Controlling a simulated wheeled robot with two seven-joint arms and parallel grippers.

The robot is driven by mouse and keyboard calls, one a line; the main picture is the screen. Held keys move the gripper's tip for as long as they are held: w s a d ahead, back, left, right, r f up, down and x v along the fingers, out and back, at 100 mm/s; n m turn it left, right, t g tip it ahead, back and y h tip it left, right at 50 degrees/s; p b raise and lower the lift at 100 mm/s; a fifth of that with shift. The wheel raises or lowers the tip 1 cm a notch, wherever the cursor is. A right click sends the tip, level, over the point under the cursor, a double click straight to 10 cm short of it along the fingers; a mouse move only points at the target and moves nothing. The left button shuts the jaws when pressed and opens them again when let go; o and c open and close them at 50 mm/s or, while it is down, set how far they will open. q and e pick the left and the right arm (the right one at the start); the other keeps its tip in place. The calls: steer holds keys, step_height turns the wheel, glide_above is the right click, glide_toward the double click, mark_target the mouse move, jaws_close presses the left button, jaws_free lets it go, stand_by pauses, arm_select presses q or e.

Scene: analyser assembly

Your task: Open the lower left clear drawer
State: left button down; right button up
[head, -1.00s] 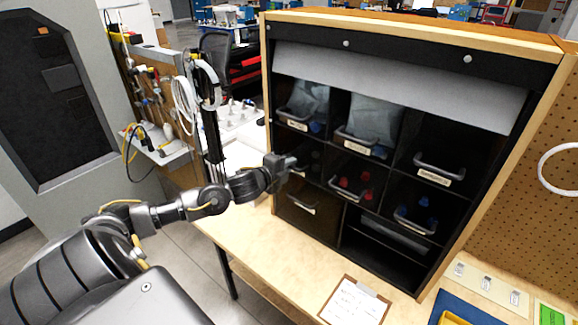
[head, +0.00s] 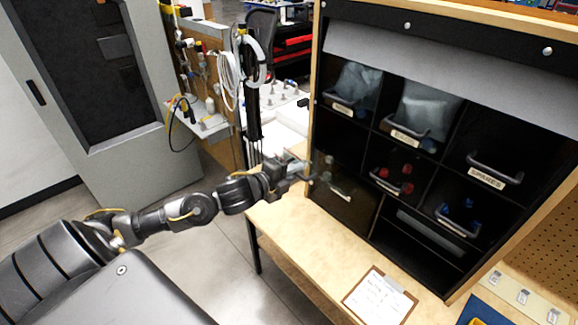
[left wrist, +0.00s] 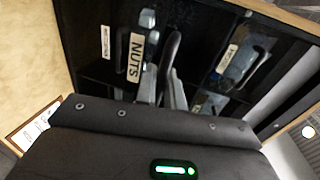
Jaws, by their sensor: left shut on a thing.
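The lower left clear drawer (head: 326,166) holds small grey parts and sits in the left column, middle row of the black cabinet. It stands partly out of its opening. Its NUTS label (left wrist: 136,55) and dark handle (left wrist: 172,48) show in the left wrist view. My left gripper (head: 302,169) is at the drawer's front, shut on the handle; its fingers (left wrist: 163,88) also show in the left wrist view. My right gripper is in neither view.
Drawers with red parts (head: 392,180) and blue parts (head: 457,213) stand to the right. A clipboard (head: 380,297) lies on the wooden bench. Hanging cables (head: 228,80) are left of the cabinet.

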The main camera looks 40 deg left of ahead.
arm_select(q)
steer(key=c, duration=1.6)
jaws_free()
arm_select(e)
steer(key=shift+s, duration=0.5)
arm_select(q)
steer(key=shift+s, duration=0.15)
